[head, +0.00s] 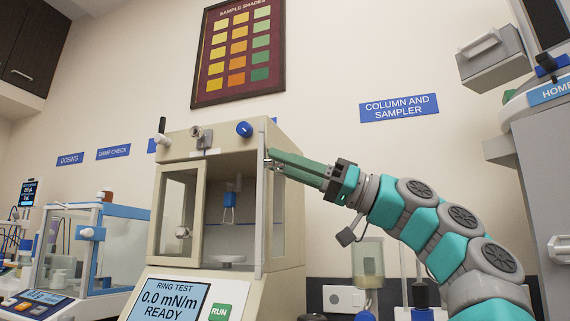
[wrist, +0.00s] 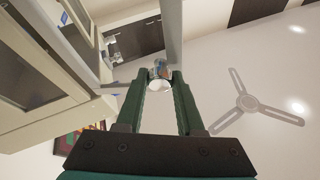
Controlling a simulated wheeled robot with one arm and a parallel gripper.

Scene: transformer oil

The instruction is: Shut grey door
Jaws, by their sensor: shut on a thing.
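The ring test cabinet (head: 225,135) is a beige box with an opening in front. Its grey door (head: 261,205) stands open at the right side of the opening, seen almost edge-on as a thin upright strip. In the wrist view the grey door (wrist: 168,35) shows as a narrow grey panel beyond my fingers. My gripper (head: 272,160) reaches in from the right, its green fingers at the upper part of the door. In the wrist view my gripper (wrist: 159,78) is shut on a small shiny handle (wrist: 160,68) at the door. The fingers partly hide this handle.
A beige-framed glass door (head: 180,212) covers the left of the opening. Inside hang a blue clamp (head: 230,203) and, below, a white dish (head: 226,260). A display (head: 170,299) reads READY. A blue-framed instrument (head: 90,245) stands left; a clear vessel (head: 368,260) stands right.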

